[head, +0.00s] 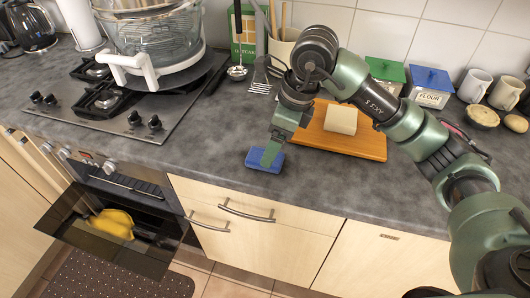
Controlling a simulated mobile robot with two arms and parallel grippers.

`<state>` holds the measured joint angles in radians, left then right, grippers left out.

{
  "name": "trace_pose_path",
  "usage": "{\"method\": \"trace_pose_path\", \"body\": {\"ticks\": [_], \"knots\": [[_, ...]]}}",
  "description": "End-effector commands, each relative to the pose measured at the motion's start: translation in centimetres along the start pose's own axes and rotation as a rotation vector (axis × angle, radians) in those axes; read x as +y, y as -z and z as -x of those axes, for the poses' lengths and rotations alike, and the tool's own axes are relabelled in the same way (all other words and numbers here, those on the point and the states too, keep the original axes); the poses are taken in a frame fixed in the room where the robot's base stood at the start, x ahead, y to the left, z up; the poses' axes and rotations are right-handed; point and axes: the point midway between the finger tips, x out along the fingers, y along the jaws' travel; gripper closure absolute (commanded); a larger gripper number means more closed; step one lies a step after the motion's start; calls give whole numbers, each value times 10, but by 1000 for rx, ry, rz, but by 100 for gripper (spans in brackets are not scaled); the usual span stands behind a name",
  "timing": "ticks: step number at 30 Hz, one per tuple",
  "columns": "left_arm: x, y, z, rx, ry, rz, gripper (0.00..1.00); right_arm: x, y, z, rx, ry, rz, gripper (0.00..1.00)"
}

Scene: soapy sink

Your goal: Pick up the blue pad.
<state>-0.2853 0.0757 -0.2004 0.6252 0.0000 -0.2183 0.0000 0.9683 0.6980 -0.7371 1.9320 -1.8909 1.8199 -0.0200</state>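The blue pad (254,161) is a small flat block at the front edge of the grey counter. My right gripper (271,154) points down at it from above, and its fingertip overlaps the pad's top and right part. Only one green finger shows clearly, so I cannot tell whether it is open or shut on the pad. The pad appears to rest on the counter. My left gripper is not in view.
A wooden board (362,143) with a pale block (341,119) lies behind my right forearm. A stove (128,108) with a large glass pot (160,42) stands left. The oven door (112,232) is open below, with a yellow item inside. Bare counter surrounds the pad's left side.

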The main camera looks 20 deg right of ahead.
Motion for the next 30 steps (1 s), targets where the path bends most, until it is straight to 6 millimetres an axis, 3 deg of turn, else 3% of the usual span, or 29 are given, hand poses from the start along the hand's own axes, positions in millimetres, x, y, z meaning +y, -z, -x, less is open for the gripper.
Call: {"method": "trace_pose_path", "body": {"ticks": [3, 6, 12, 18, 30], "knots": [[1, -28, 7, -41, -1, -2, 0, -1, -1, -12, 2, -4, -2, 20], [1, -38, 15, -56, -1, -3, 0, -4, -4, -26, 2, -7, -2, 20], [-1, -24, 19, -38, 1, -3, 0, -7, -5, -53, -1, -4, 0, 20], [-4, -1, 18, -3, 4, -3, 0, -7, -5, -59, -2, -2, 1, 20], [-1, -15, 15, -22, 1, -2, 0, -7, -4, -60, -2, -1, 1, 20]]}}
